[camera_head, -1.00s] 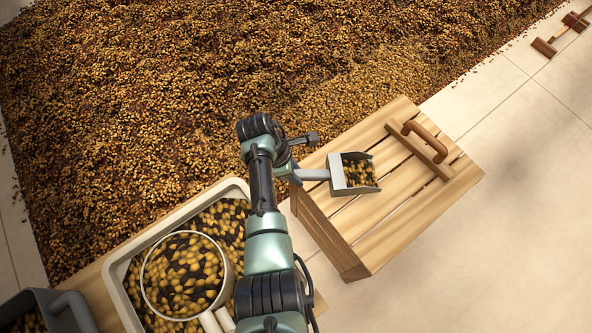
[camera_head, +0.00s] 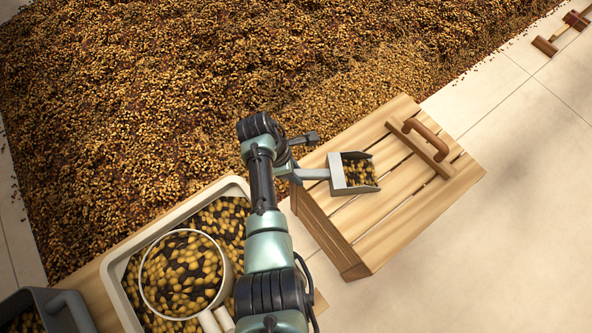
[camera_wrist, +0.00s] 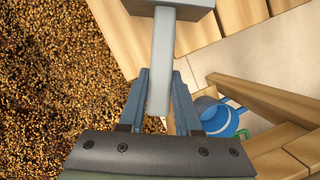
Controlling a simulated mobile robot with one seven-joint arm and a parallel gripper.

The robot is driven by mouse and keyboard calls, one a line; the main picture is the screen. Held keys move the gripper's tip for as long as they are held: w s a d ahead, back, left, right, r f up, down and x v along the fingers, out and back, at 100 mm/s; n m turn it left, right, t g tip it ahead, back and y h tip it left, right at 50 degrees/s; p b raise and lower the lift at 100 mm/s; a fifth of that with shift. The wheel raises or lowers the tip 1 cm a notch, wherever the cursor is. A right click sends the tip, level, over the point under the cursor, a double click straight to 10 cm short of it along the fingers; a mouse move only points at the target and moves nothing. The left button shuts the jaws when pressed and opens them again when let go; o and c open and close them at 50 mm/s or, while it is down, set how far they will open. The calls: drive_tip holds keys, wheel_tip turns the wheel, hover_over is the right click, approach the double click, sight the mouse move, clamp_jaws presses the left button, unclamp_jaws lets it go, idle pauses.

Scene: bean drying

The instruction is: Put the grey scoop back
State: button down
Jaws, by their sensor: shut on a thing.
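The grey scoop (camera_head: 338,184) holds brown and yellow beans and shows over the left part of the slatted wooden crate top. I cannot tell whether it touches the slats. My gripper (camera_head: 299,174) is shut on the scoop's handle, left of the scoop. In the wrist view the blue-grey fingers of my gripper (camera_wrist: 160,110) are on either side of the scoop's pale handle (camera_wrist: 164,55). Only a bit of the scoop's body shows at the top edge there.
The wooden crate (camera_head: 365,235) has a brown-handled wooden tool (camera_head: 427,140) on top. A white tray (camera_head: 117,275) of beans holds a round sieve (camera_head: 233,278). A dark grey bin (camera_head: 62,300) is at lower left. A blue container (camera_wrist: 217,117) is low in the wrist view. Pale floor lies right.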

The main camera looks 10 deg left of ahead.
drive_tip(key=shift+f, duration=0.3)
drive_tip(key=c, duration=0.5)
unclamp_jaws()
drive_tip(key=p+v, duration=0.5)
drive_tip(key=v, duration=0.8)
